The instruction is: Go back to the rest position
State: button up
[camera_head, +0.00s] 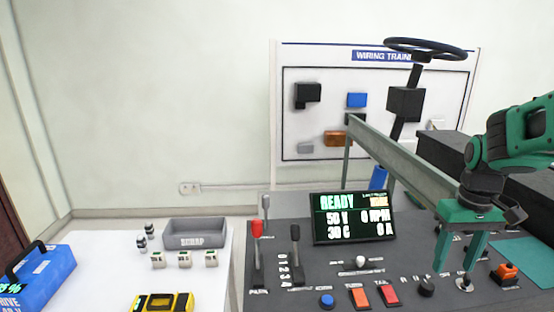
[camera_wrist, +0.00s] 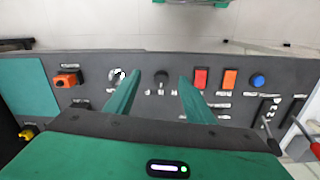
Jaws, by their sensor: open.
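My gripper (camera_head: 470,259) is green, points down and is open and empty above the right part of the dark control panel (camera_head: 330,271). In the head view its fingers stand around the key switch area, and I cannot tell whether they touch anything. In the wrist view the two fingers (camera_wrist: 157,85) are spread apart, with a black knob (camera_wrist: 161,77) showing between their tips and a silver key switch (camera_wrist: 117,75) just left of them. My arm (camera_head: 510,142) comes in from the right edge of the head view.
The panel carries a lit READY display (camera_head: 353,217), a red-topped lever (camera_head: 257,250), a black lever (camera_head: 295,255), orange (camera_head: 360,297) and red (camera_head: 388,295) switches, a blue button (camera_head: 326,300) and an orange emergency knob (camera_head: 506,271). A steering wheel (camera_head: 425,47) rises behind. A white table (camera_head: 100,270) holds a grey bin (camera_head: 195,231).

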jog(key=s+a+m, duration=0.1)
jog(key=s+m, duration=0.4)
jog(key=s, duration=1.2)
jog(key=shift+s+a+f, duration=0.15)
jog(key=shift+f, duration=0.05)
jog(key=shift+w+f, duration=0.25)
jog(key=shift+w, duration=0.35)
jog(key=shift+c, duration=0.4)
